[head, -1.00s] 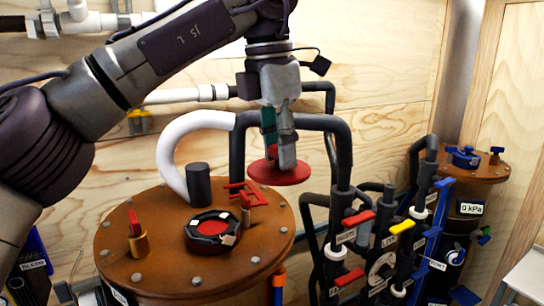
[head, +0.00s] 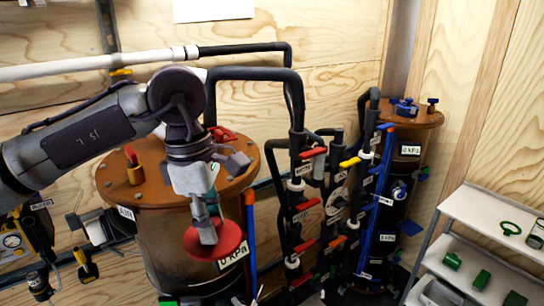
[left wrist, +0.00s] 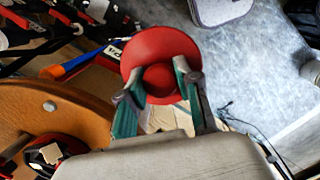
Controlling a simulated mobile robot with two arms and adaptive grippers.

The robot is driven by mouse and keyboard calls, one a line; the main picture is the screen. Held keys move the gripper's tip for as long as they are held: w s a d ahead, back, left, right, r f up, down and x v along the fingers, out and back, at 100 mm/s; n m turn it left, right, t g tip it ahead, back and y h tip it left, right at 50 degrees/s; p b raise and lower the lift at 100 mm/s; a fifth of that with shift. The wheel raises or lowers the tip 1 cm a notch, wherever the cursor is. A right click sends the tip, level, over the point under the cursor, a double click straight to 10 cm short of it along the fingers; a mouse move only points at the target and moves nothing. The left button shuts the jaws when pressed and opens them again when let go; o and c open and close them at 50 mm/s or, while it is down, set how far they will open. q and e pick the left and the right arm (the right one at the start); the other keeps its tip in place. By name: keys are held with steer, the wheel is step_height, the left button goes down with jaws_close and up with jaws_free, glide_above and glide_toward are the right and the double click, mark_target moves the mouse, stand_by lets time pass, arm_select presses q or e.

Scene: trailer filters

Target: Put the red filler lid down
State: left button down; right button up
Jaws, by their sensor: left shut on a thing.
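The red filler lid (head: 214,238) is a round red disc with a central knob. My left gripper (head: 209,230) is shut on it and holds it in the air in front of the brown-topped filter tank (head: 118,181). In the left wrist view the lid (left wrist: 145,48) shows its knob between the two fingers of my left gripper (left wrist: 160,80). The tank's open filler ring (left wrist: 60,150) shows at the lower left there, apart from the lid. In the head view my arm hides the filler ring. My right gripper is not in view.
Black pipes with red, yellow and blue valve handles (head: 312,153) stand right of the tank. A second brown-topped tank (head: 415,115) is behind them. A white shelf unit (head: 490,214) with green items is at the right. Grey floor (left wrist: 235,60) shows in the wrist view.

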arm_select(q)
steer(key=s+a+f+m, duration=0.3)
steer(key=s+f+m, duration=0.1)
steer(key=f, duration=0.8)
steer(key=s+a+f+m, duration=0.3)
steer(key=s+f+m, duration=0.2)
steer(key=f, duration=0.6)
steer(key=s+a+f+m+g+y, duration=0.1)
steer(key=s+a+f+m, duration=0.3)
steer(key=f+m, duration=0.4)
step_height(320, 180, down, 5)
steer(key=shift+s+r, duration=0.2)
steer(key=shift+s, duration=0.05)
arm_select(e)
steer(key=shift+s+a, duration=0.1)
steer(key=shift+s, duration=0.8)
